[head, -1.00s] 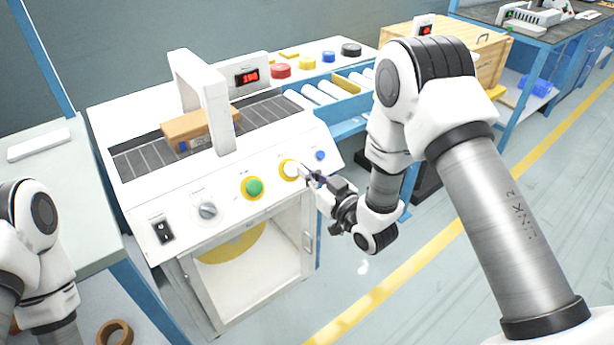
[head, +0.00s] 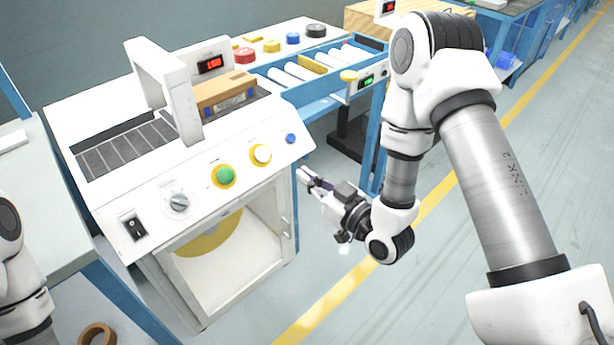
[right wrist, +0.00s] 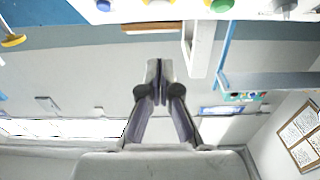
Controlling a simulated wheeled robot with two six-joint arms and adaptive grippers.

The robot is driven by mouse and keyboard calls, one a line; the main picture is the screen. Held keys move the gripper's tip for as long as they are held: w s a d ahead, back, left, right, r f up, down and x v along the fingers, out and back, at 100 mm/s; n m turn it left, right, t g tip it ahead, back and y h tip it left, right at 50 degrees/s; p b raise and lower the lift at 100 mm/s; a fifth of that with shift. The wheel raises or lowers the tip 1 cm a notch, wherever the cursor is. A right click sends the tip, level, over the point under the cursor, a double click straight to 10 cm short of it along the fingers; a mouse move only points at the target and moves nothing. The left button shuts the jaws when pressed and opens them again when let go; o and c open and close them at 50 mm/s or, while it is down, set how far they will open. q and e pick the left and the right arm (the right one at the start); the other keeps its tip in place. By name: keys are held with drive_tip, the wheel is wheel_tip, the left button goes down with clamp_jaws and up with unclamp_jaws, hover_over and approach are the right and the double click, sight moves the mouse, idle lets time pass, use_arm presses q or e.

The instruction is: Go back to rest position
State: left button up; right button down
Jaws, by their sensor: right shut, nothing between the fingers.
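My right gripper (head: 308,178) is shut and empty. In the head view it hangs in the air just right of the blower machine's front panel (head: 215,180), apart from it. In the right wrist view its fingers (right wrist: 158,80) are closed together, with the panel's buttons at the top edge. The white button (head: 261,154), green button (head: 225,175) and small blue button (head: 291,138) are uncovered. A cardboard box (head: 224,92) sits on the machine's belt, right of the white arch (head: 165,90). Part of my left arm shows at the left edge; its gripper is out of view.
A roller conveyor (head: 290,76) on a blue frame runs off the machine's far right. A wooden crate (head: 365,18) stands behind it. A grey table (head: 55,215) is at the left, with a brown tape roll (head: 97,333) below. The floor by the yellow line (head: 330,300) is clear.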

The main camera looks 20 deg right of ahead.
drive_tip(key=s+d+f+m+g+h+p, duration=0.2)
drive_tip(key=s+f+g+p, duration=0.3)
drive_tip(key=s, duration=0.8)
drive_tip(key=s+d+f+m+g+h+p, duration=0.2)
drive_tip(key=s+f+g+h+p, duration=0.2)
drive_tip(key=s+f+g, duration=0.7)
drive_tip(key=s+g+p, duration=0.1)
drive_tip(key=s+p, duration=0.1)
drive_tip(key=s, duration=0.1)
drive_tip(key=shift+s, duration=0.1)
idle(4.2)
